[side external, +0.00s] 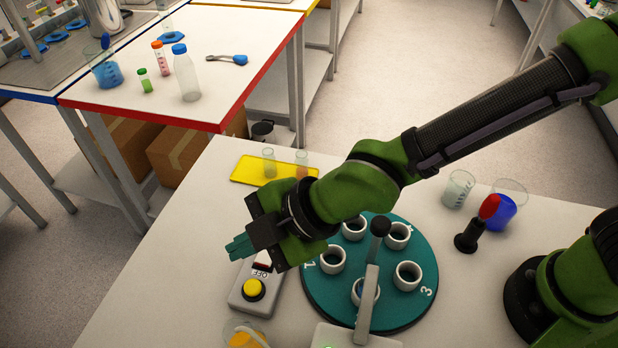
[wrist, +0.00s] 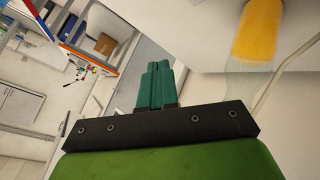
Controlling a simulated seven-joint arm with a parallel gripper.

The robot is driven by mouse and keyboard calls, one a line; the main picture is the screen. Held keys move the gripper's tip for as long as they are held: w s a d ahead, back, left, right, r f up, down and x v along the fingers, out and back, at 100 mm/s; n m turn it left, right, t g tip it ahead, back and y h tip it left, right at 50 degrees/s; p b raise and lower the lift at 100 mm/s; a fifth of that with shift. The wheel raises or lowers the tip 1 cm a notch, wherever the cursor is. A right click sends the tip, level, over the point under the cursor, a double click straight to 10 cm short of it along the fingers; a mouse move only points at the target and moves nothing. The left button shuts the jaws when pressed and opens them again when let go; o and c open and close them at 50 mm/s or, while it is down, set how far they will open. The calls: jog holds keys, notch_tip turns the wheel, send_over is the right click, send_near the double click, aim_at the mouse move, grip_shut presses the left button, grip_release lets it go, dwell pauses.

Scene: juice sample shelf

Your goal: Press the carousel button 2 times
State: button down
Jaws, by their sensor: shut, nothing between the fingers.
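The carousel (side external: 325,299) is a teal round plate with several white ring holders and printed numbers, on the white table. Just left of it stands a grey control box (side external: 240,298) with a yellow button (side external: 253,290) on top and a switch marked OFF (side external: 262,268). My gripper (side external: 238,248) is above and slightly behind the box in the side view, apart from the button. Its teal fingers are shut and empty; they also show together in the wrist view (wrist: 158,85). The button is not visible in the wrist view.
A yellow tray (side external: 245,171) with small glasses lies behind my gripper. A beaker of orange liquid (side external: 245,338) is at the front. A glass beaker (side external: 458,188) and red-topped black stand (side external: 467,241) are right.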

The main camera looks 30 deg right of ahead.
aim_at(258, 287)
dwell(0.4)
jog(key=shift+f, duration=4.4)
jog(key=shift+f, duration=0.1)
jog(key=shift+f, duration=0.3)
jog(key=shift+f, duration=0.55)
jog(key=shift+r, duration=0.95)
